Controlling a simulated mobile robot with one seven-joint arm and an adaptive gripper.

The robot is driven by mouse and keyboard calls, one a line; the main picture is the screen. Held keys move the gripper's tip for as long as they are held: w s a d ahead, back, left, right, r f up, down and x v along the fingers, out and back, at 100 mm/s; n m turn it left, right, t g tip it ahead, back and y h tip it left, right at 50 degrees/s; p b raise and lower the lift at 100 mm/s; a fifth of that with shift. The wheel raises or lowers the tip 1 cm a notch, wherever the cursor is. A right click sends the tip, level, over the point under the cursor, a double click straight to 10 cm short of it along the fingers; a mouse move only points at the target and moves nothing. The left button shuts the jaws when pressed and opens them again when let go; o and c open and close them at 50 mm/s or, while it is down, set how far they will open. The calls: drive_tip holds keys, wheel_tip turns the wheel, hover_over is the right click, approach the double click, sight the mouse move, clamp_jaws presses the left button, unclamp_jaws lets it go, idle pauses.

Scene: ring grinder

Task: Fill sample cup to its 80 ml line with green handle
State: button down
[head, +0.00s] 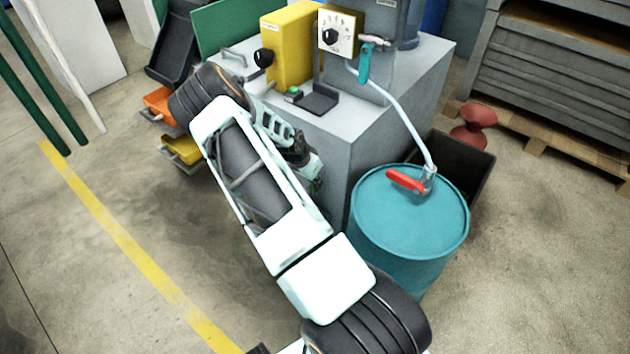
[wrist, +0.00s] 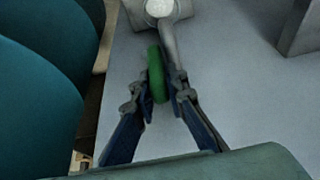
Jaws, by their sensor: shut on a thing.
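In the wrist view, my gripper (wrist: 158,82) has its two fingers around a green handle (wrist: 157,74) and is shut on it. The handle is long and rounded, and its far end meets a grey metal fitting (wrist: 172,40) with a round pale spot. In the head view, my arm crosses the middle, and its wrist end is in front of the grey bench (head: 385,130). The fingertips and the held handle cannot be made out there. A separate teal lever (head: 364,62) hangs from a tap on the bench top. I cannot make out a sample cup in either view.
A teal drum (head: 408,240) with a red-handled valve (head: 405,181) stands right of my arm. A pale hose (head: 408,120) runs from it to the bench top. A yellow box (head: 290,45) and dial panel (head: 338,32) stand on the bench. The floor at left is open.

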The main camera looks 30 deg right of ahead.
drive_tip(key=shift+s+a+f+t+h+b, duration=0.15)
drive_tip(key=shift+a+t+h+b, duration=0.15)
drive_tip(key=shift+h, duration=0.3)
drive_tip(key=shift+s+a+f+t+h+b, duration=0.1)
drive_tip(key=shift+a+t+h+b, duration=0.2)
drive_tip(key=shift+h, duration=0.3)
drive_tip(key=shift+s+a+f+h+b, duration=0.15)
drive_tip(key=shift+a+h+b, duration=0.1)
drive_tip(key=shift+h+b, duration=0.5)
drive_tip(key=shift+a+h+b, duration=0.15)
drive_tip(key=shift+h+b, duration=0.1)
drive_tip(key=shift+b, duration=0.35)
drive_tip(key=shift+r+t, duration=0.2)
drive_tip(key=shift+t, duration=0.1)
drive_tip(key=c, duration=1.9)
unclamp_jaws()
drive_tip(key=shift+c, duration=0.2)
drive_tip(key=v, duration=1.2)
